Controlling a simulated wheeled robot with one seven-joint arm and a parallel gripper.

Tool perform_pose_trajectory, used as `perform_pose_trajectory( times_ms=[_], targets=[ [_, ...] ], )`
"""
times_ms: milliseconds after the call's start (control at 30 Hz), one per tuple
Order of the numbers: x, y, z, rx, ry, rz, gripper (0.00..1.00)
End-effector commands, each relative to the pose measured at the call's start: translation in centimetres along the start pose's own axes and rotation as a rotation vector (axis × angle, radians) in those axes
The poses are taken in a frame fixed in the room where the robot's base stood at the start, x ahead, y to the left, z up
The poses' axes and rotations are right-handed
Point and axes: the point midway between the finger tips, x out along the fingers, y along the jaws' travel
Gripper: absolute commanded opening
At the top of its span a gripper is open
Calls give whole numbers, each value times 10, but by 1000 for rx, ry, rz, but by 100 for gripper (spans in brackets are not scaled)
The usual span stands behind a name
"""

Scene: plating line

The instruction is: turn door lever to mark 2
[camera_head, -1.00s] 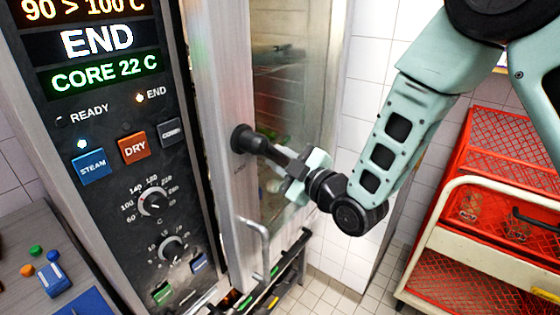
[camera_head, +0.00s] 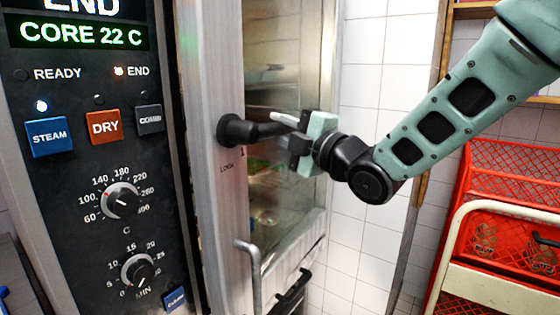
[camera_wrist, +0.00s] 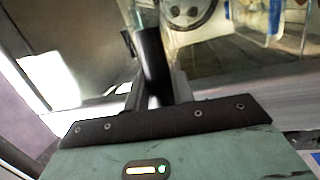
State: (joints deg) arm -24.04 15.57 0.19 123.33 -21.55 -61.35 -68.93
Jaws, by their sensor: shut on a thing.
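The black door lever (camera_head: 268,129) stands out from its round black hub (camera_head: 232,131) on the metal door frame. It points right, roughly level in the head view. My gripper (camera_head: 297,136) is shut on the lever's outer part, in front of the glass. In the wrist view the dark lever (camera_wrist: 152,62) runs up from between the fingers. Small markings (camera_head: 231,167) on the frame below the hub seem to read LOCK, with a 1 beside them. I cannot make out a mark 2.
A control panel (camera_head: 100,240) with knobs and buttons is left of the door. A bent metal handle (camera_head: 252,275) sticks out below the lever. Red crates (camera_head: 510,180) on a cream trolley (camera_head: 470,225) stand at the right. White tiled wall lies behind.

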Motion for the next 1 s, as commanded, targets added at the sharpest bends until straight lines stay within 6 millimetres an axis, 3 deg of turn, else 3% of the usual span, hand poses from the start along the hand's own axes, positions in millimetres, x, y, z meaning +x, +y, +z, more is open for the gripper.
perform_pose_trajectory(
  times_ms=[767,800,833,1000],
  targets=[
    [2,11,-2,-101,23,22,0],
    [2,11,-2,-100,23,22,36],
    [2,11,-2,-100,23,22,44],
    [2,10,-1,-99,22,20,45]
  ],
)
